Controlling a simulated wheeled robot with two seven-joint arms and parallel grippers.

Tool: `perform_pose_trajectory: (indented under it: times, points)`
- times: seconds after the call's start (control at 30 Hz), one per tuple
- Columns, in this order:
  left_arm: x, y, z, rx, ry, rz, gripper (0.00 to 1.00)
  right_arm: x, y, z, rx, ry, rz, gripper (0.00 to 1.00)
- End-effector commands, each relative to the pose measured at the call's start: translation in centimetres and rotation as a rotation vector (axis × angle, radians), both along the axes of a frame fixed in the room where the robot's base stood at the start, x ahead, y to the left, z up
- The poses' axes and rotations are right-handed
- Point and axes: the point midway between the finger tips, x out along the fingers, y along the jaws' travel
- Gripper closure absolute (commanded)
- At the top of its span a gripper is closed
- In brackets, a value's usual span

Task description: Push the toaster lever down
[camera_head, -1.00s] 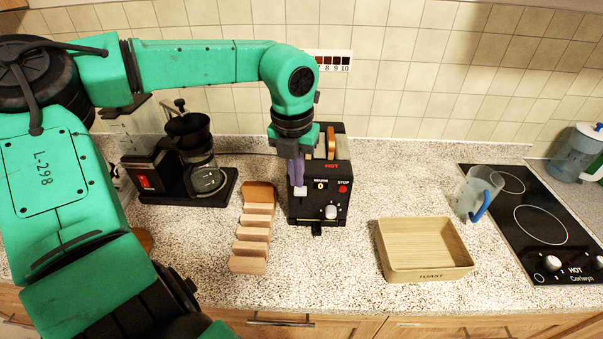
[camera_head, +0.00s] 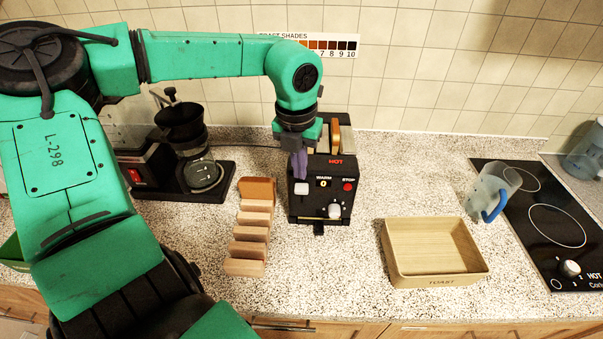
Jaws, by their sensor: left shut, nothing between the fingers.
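The black toaster (camera_head: 327,208) stands at the middle of the counter, with WARM, STOP and HOT labels, a knob and a red button on its front. A brown bread slice (camera_head: 335,138) shows in its top slot. The pale toaster lever (camera_head: 301,188) is at the left of the front face. My left gripper (camera_head: 299,176) points down with purple fingers shut and empty, just above the lever. Whether the fingertips touch the lever cannot be told. The gripper and wrist hide the toaster's upper left part. My right gripper is not in view.
A wooden rack (camera_head: 250,233) stands left of the toaster, and a coffee maker (camera_head: 170,160) farther left. A wooden toast tray (camera_head: 392,262), a jug (camera_head: 485,192) and a black hob (camera_head: 550,255) are to the right. Counter between toaster and tray is clear.

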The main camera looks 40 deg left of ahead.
Motion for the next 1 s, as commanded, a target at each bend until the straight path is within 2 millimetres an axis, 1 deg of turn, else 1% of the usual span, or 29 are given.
perform_pose_trajectory:
  times: [0.03,0.1,0.2,0.3,0.83,0.93,1.0]
  points:
    - [0.0,0.0,-1.2,-0.001,0.002,0.0,1.0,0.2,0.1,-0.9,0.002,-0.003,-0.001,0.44]
    - [0.1,0.0,-2.1,-0.002,0.002,0.0,1.0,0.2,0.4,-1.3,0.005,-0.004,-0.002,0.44]
    - [0.2,0.1,-3.0,-0.001,0.001,0.0,1.0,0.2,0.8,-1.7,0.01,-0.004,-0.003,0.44]
    - [0.3,0.1,-3.3,-0.001,0.0,0.0,1.0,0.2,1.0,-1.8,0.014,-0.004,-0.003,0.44]
    - [0.3,0.1,-3.2,-0.001,0.0,0.0,1.0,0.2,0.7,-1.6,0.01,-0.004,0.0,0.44]
    - [0.3,0.1,-2.3,-0.001,-0.001,0.0,1.0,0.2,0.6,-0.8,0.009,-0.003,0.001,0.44]
    - [0.3,0.1,-0.9,-0.001,-0.001,0.0,1.0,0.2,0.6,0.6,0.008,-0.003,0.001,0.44]
